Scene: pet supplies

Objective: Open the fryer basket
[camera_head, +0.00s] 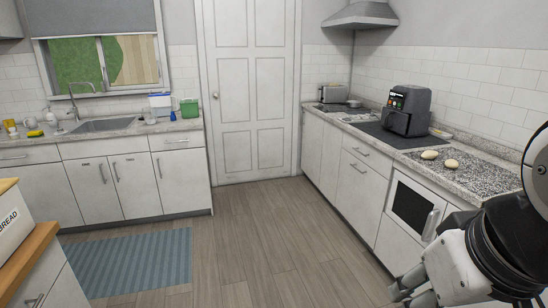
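The air fryer (408,101) is a dark grey, boxy appliance with a small lit display on its upper front. It stands on a dark mat (392,134) on the right-hand counter. Its basket (396,121) is the lower front part with a handle, and it looks shut, flush with the body. My gripper (408,291) is low at the bottom right, in front of the lower cabinets and well apart from the fryer. Its fingers are small and partly cut by the frame, so its opening is unclear.
A toaster (334,93) stands farther back. A built-in oven (412,208) with a handle is below. The wooden floor (270,250) is clear in the middle. A bread box (10,222) is at left.

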